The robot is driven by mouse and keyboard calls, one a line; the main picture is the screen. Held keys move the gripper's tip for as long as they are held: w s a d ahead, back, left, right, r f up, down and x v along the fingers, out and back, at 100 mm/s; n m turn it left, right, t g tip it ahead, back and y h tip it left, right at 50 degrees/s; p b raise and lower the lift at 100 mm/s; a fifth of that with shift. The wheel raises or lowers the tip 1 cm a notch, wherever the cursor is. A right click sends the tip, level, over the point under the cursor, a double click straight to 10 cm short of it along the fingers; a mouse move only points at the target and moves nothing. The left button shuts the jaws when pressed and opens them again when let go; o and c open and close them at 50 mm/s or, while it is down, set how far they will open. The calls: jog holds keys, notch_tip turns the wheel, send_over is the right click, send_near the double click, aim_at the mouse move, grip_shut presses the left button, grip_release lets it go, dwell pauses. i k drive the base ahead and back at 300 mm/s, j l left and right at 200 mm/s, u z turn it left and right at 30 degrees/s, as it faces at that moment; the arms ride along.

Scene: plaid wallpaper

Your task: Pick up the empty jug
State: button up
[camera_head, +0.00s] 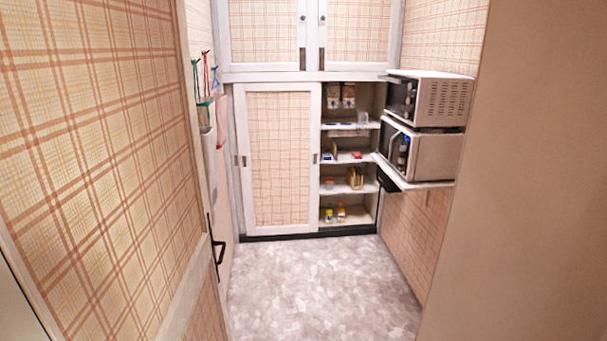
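I cannot make out an empty jug for certain in the head view. The open cupboard shelves (350,165) at the back hold several small items, too small to identify surely. Two small bottles with orange and yellow colouring (336,214) stand on the bottom shelf. My gripper is not in view.
A plaid door (110,150) with a black handle (217,250) stands open at the left. A beige wall edge (530,180) fills the near right. The patterned floor (320,290) between is clear.

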aim_at(362, 116)
jog(key=i, duration=1.8)
jog(key=i+z, duration=0.1)
jog(key=i, duration=0.5)
jog(key=i+j+z, duration=0.15)
jog(key=i, duration=0.5)
jog(key=i+j+z, duration=0.1)
jog(key=i, duration=0.5)
jog(key=j, duration=0.1)
